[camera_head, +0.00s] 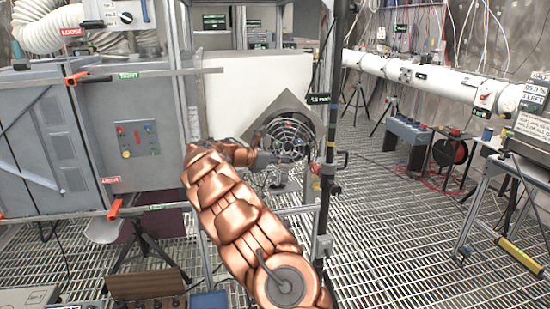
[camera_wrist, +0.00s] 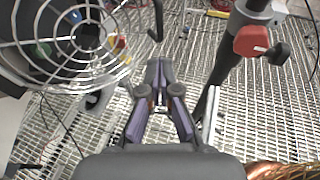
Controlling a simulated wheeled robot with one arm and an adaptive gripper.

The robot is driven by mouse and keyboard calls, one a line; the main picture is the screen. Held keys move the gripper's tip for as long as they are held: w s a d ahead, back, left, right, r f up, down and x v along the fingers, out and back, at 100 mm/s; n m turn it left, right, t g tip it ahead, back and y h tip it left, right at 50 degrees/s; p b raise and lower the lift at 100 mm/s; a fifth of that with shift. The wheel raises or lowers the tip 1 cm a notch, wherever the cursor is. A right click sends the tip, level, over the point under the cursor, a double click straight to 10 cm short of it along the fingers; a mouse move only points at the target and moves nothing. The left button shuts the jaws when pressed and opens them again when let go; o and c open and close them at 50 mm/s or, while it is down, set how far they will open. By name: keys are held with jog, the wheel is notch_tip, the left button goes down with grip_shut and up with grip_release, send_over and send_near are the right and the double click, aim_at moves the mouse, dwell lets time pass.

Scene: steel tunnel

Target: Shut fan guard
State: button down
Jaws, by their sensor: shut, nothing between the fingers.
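The fan guard (camera_head: 288,138) is a round wire grille on a dark diamond-shaped plate (camera_head: 277,113), in front of a white panel in the middle of the head view. In the wrist view the guard (camera_wrist: 62,42) fills the upper left, with the dark fan hub behind its wires. I cannot tell how far it stands off the plate. My gripper (camera_head: 268,158) is at the guard's lower left in the head view. In the wrist view my gripper (camera_wrist: 158,75) is shut and empty, its fingertips to the right of the guard's rim and apart from it in the picture.
A dark upright post (camera_head: 327,130) stands just right of the guard; a red clamp (camera_wrist: 252,40) sits on a post in the wrist view. A grey cabinet (camera_head: 130,130) is at left. A white pipe (camera_head: 430,77) runs at right.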

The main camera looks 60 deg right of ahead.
aim_at(302, 157)
jog(key=x, duration=0.2)
jog(key=p+x, duration=0.1)
jog(key=x, duration=0.2)
jog(key=r+x, duration=0.1)
jog(key=x, duration=0.2)
jog(key=shift+s+d, duration=0.15)
jog(key=shift+d, duration=0.05)
jog(key=shift+d, duration=0.15)
